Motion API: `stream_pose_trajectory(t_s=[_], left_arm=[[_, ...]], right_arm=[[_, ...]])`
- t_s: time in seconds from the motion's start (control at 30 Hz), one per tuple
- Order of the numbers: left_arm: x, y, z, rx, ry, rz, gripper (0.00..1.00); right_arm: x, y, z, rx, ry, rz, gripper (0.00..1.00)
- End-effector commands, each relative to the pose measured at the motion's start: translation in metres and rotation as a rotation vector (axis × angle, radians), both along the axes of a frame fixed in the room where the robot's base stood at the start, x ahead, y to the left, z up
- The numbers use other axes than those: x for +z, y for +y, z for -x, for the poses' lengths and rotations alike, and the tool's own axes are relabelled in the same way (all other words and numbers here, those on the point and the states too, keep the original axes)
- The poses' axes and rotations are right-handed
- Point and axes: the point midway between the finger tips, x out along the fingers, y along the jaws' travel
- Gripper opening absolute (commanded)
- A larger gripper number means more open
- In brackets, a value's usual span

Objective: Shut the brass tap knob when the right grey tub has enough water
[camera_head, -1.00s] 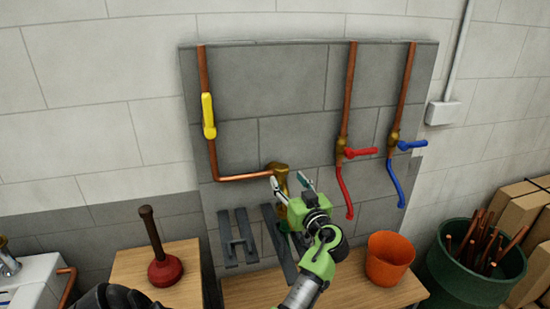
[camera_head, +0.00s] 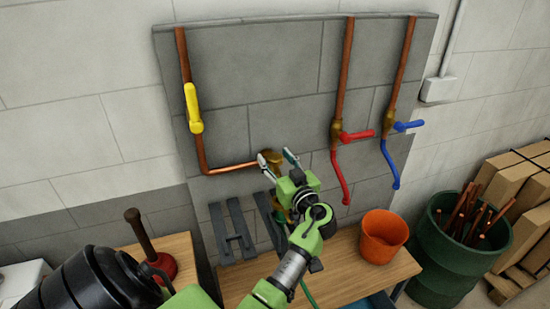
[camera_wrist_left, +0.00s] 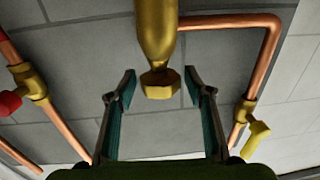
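The brass tap (camera_head: 273,160) sits at the end of the left copper pipe on the grey wall panel. In the left wrist view its faceted brass knob (camera_wrist_left: 160,83) faces me, below the brass body (camera_wrist_left: 156,30). My left gripper (camera_head: 277,157) is open at the tap. In the left wrist view, one finger of the left gripper (camera_wrist_left: 159,75) stands on each side of the knob, with gaps on both sides. I see no grey tub and no water level. My right gripper is not in view.
A yellow lever (camera_head: 193,108), a red lever (camera_head: 358,136) and a blue lever (camera_head: 409,125) sit on neighbouring pipes. Dark brackets (camera_head: 231,234) lean beside my left gripper. An orange bucket (camera_head: 382,238) stands on the wooden bench (camera_head: 345,263). A plunger (camera_head: 150,243) stands to the left.

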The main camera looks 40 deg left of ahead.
Motion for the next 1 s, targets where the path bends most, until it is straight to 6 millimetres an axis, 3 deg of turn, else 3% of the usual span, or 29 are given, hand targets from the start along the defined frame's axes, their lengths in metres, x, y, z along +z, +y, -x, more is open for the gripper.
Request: stream_pose_trajectory(t_s=[0.03,0.1,0.13,0.57,1.0], left_arm=[[0.000,0.000,0.000,0.000,0.000,0.000,0.31],[0.000,0.000,0.000,0.000,0.000,0.000,0.13],[0.000,0.000,0.000,0.000,0.000,0.000,0.10],[-0.001,0.001,0.001,-0.072,0.000,-0.002,0.10],[0.003,0.002,0.002,-0.393,0.001,-0.005,0.10]], right_arm=[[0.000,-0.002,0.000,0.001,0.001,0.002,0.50],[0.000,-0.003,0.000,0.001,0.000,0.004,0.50],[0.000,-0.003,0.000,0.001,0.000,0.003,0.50],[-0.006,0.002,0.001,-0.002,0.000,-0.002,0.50],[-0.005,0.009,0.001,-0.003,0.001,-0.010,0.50]])
